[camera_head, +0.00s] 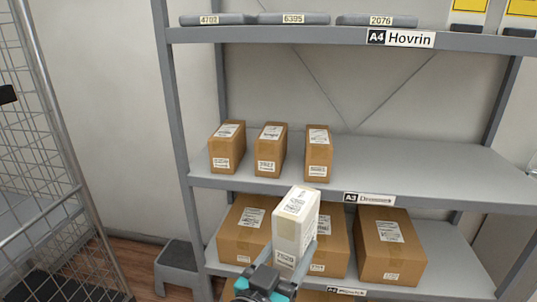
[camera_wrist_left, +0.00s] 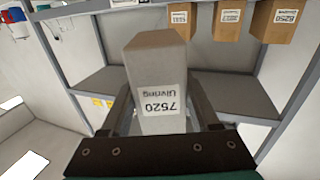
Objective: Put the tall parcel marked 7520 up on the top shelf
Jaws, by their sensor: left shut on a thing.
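The tall parcel (camera_head: 296,222) is a pale white-grey upright box with labels on it. In the left wrist view the parcel (camera_wrist_left: 158,72) shows the number 7520, upside down, on its label. My left gripper (camera_head: 287,262) is shut on it, with a finger along each side, and holds it in front of the shelf rack, around the height of the A3 edge in the picture. The top shelf (camera_head: 350,37) in view, labelled A4 Hovrin, is above and behind the parcel. My right gripper is not in view.
Grey flat packets (camera_head: 291,18) lie on the A4 shelf. Three small brown boxes (camera_head: 270,150) stand on the left of the A3 shelf (camera_head: 420,170); its right is clear. Large brown boxes (camera_head: 390,248) fill the shelf below. A grey step stool (camera_head: 177,262) and wire cage (camera_head: 50,150) stand left.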

